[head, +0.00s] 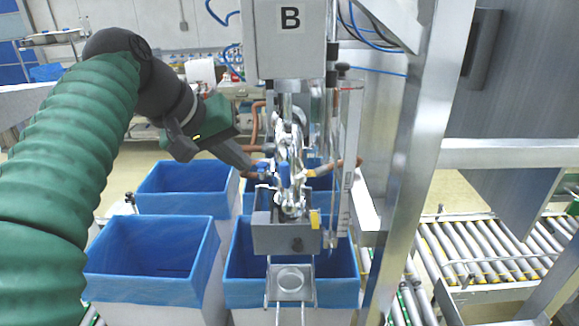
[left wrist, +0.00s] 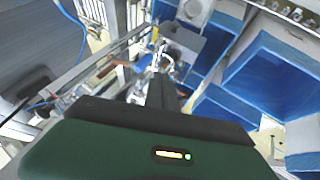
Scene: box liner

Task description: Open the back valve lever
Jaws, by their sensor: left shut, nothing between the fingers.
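The machine marked B (head: 289,55) stands in the middle of the head view, with a metal valve and pipe assembly (head: 291,150) below its panel. A blue lever (head: 284,174) shows at the front of the assembly. Another small blue part (head: 262,166) is just to its left; I cannot tell which is the back valve lever. My left gripper (head: 250,166) is shut and empty, pointing down to the right, its tips beside the left of the assembly. Contact cannot be told. In the left wrist view its dark fingers (left wrist: 160,78) point at the metal fittings (left wrist: 172,58). My right gripper is not in view.
Boxes with blue liners stand around the assembly, one at front left (head: 150,290), one behind it (head: 187,205) and one under the nozzle (head: 340,295). A metal post (head: 408,160) stands to the right. A roller conveyor (head: 490,252) is beyond it.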

